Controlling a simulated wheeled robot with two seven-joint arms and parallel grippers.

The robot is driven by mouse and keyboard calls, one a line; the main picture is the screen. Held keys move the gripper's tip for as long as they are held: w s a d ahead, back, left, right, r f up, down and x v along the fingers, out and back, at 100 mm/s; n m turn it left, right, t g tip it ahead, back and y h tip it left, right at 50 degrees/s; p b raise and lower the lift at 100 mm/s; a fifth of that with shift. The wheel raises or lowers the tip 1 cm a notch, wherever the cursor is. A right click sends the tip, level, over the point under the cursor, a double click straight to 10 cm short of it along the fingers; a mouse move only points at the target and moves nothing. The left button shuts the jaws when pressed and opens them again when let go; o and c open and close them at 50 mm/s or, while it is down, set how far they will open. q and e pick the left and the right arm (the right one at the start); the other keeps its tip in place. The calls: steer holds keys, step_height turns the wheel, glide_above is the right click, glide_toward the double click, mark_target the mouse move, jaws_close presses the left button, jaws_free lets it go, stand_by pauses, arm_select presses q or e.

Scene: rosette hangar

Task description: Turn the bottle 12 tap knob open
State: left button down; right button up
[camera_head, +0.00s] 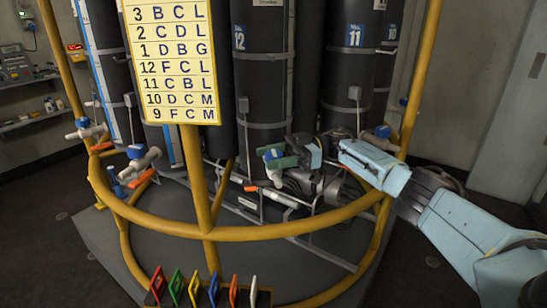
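Bottle 12 (262,95) is a tall dark cylinder with a blue "12" label, standing in the yellow-railed frame. Its tap, with a small blue knob (273,153), is low at the bottle's front. My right arm comes in from the right, light blue, and my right gripper (284,158) is at this tap. Green and dark parts overlap the knob, so I cannot tell whether the fingers touch it or how far apart they are. My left gripper is not in view.
A yellow rail (270,232) curves in front of the bottles. A yellow sign (172,60) hangs left of bottle 12. Bottle 11 (350,75) stands to the right. Other taps (140,160) jut out at the left. Several coloured tags (194,289) stand at the front.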

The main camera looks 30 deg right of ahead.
steer(key=shift+o, duration=0.7)
steer(key=shift+d, duration=0.1)
steer(key=shift+d, duration=0.2)
arm_select(q)
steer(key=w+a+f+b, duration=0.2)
steer(key=b, duration=0.1)
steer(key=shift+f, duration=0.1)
arm_select(e)
steer(key=s+d, duration=0.1)
steer(key=d, duration=0.5)
steer(key=shift+s+d, duration=0.15)
steer(key=shift+d, duration=0.25)
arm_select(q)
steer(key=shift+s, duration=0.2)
